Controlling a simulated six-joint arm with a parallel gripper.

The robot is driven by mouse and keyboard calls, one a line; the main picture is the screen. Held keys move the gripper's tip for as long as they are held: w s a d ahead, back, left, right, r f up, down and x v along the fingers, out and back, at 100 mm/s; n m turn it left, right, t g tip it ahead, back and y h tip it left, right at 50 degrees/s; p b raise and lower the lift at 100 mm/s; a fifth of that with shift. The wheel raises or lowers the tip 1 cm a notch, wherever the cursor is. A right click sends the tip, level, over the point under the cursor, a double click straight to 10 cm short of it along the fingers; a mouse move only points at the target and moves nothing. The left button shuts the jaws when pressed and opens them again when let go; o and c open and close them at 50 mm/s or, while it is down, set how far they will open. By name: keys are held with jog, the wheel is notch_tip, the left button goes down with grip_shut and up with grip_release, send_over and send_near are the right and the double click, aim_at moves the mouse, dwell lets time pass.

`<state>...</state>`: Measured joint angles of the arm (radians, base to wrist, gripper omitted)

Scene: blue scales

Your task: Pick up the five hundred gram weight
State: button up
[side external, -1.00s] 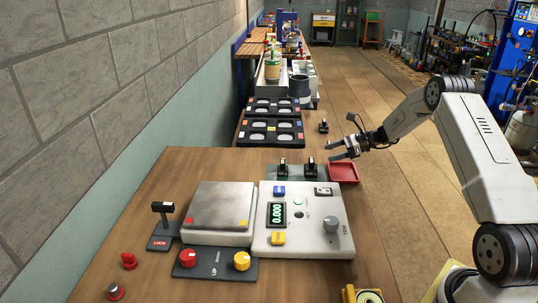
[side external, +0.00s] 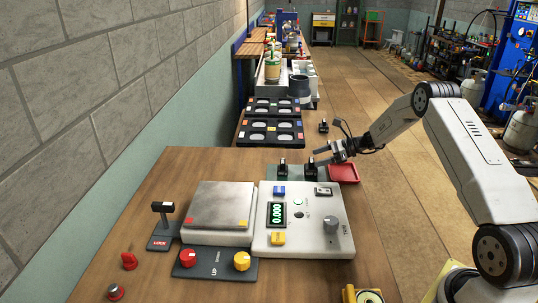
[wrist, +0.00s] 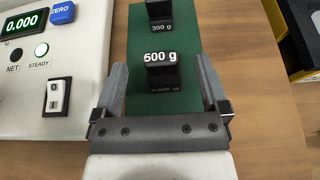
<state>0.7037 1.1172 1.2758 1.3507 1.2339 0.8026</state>
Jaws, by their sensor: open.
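The five hundred gram weight (wrist: 163,75) is a black block with a white label, standing on a green mat (wrist: 143,45). In the wrist view it lies between the two fingers of my open gripper (wrist: 163,82), with space on both sides. In the side view the weight (side external: 310,171) stands at the mat's right end, close to the fingertips of my gripper (side external: 318,156).
A red tray (side external: 344,172) is right of the mat. Black trays (side external: 271,132) stand behind it. A small black weight (side external: 323,126) is farther back.

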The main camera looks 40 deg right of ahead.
aim_at(312, 159)
jog(key=shift+x, duration=1.6)
jog(key=shift+f, duration=0.1)
jog(key=shift+d, duration=0.1)
grip_shut()
